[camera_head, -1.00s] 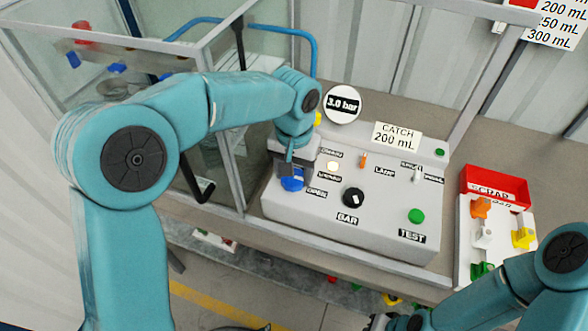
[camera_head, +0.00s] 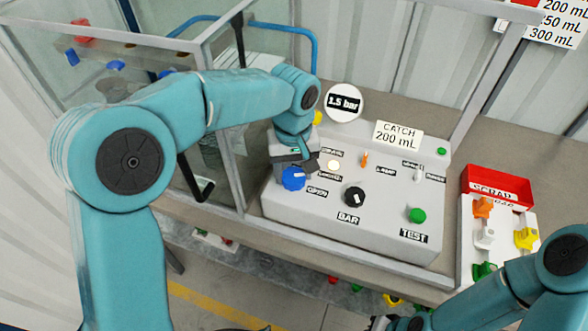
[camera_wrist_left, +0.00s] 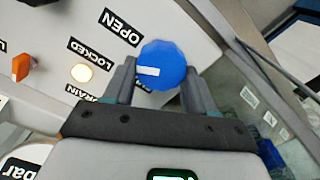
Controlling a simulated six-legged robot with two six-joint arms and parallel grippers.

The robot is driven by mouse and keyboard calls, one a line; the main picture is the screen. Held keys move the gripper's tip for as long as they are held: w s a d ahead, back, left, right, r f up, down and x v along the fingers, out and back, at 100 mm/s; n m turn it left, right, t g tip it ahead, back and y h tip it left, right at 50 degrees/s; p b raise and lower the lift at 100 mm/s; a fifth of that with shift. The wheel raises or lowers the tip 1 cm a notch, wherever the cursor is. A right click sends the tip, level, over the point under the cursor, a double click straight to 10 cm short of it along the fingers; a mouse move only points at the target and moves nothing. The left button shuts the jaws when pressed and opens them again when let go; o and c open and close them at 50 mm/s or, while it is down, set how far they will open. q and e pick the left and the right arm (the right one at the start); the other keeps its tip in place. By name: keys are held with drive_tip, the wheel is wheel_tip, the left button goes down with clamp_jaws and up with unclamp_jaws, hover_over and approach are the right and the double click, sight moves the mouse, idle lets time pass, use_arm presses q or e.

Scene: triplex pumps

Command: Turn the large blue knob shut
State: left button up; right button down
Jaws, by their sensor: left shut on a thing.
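The large blue knob (camera_head: 293,179) is on the left front of the grey sloped panel (camera_head: 385,235). My left gripper (camera_head: 297,168) reaches down to it from behind. In the left wrist view the blue knob (camera_wrist_left: 163,64) sits between the two fingers of my left gripper (camera_wrist_left: 160,82), which is shut on it. The knob's white mark points left there, toward the side with the OPEN (camera_wrist_left: 119,27), LOCKED and DRAIN labels. The round gauge (camera_head: 343,102) reads 1.5 bar. My right gripper (camera_head: 398,323) shows only in part at the bottom edge; its fingers are unclear.
The panel also holds a black BAR knob (camera_head: 354,196), a green TEST button (camera_head: 417,215), an orange lamp switch (camera_head: 365,159) and a lit lamp (camera_head: 333,165). A framed clear enclosure is left.

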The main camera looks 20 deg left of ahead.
use_arm(q)
drive_tip(key=n+b, duration=0.1)
drive_tip(key=n, duration=0.5)
drive_tip(key=shift+s+a+r+n, duration=0.1)
drive_tip(key=shift+n, duration=0.2)
drive_tip(key=n+b, duration=0.1)
drive_tip(key=n, duration=0.4)
drive_tip(key=shift+r+n, duration=0.1)
drive_tip(key=shift+n, duration=0.3)
drive_tip(key=o, duration=0.9)
drive_tip(key=shift+o, duration=0.7)
drive_tip(key=shift+s, duration=0.15)
